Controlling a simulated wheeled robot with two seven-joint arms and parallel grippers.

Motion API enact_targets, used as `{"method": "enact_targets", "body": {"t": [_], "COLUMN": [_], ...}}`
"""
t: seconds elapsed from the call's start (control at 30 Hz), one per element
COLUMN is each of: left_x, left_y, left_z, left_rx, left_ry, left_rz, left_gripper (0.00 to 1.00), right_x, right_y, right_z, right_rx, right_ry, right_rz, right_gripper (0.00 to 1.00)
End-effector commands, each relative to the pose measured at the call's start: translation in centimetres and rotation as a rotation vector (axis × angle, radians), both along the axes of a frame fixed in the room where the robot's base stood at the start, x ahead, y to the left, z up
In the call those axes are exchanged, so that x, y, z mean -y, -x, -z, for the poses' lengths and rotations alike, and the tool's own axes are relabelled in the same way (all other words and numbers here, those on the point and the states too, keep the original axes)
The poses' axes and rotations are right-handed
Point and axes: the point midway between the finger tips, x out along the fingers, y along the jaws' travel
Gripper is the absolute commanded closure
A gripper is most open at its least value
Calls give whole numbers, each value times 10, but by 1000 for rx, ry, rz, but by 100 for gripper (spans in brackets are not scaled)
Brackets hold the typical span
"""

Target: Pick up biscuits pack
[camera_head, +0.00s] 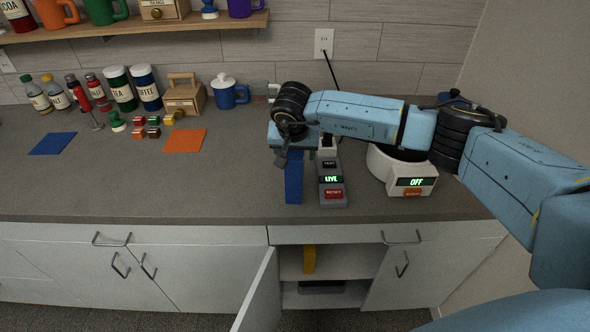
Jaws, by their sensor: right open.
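A tall, narrow blue pack (293,178) stands upright on the counter near its front edge. No lettering on it is readable, so I cannot tell for sure that it is the biscuits pack. My right gripper (291,151) points down, open, at the top of this pack and hides its upper end. I cannot tell whether the fingers touch it. A small yellow item (309,259) stands on a shelf inside the open cabinet, also without readable lettering. My left gripper is not in view.
A grey box with a "LIVE" display (331,180) stands close right of the blue pack. A white device reading "OFF" (413,182) is farther right. A cabinet door (258,293) hangs open below. The left front counter is clear.

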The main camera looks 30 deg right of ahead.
Motion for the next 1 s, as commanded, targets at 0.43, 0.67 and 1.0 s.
{"method": "enact_targets", "body": {"t": [0.43, 0.67, 1.0], "left_x": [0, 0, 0], "left_y": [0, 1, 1], "left_z": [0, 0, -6], "left_rx": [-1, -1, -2], "left_ry": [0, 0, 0], "left_rz": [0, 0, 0], "left_gripper": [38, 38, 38], "right_x": [0, 0, 0], "right_y": [0, -1, -2], "right_z": [0, -1, -16], "right_rx": [0, 2, 8], "right_ry": [0, -1, -2], "right_rz": [0, 1, 0], "right_gripper": [86, 100, 100]}}
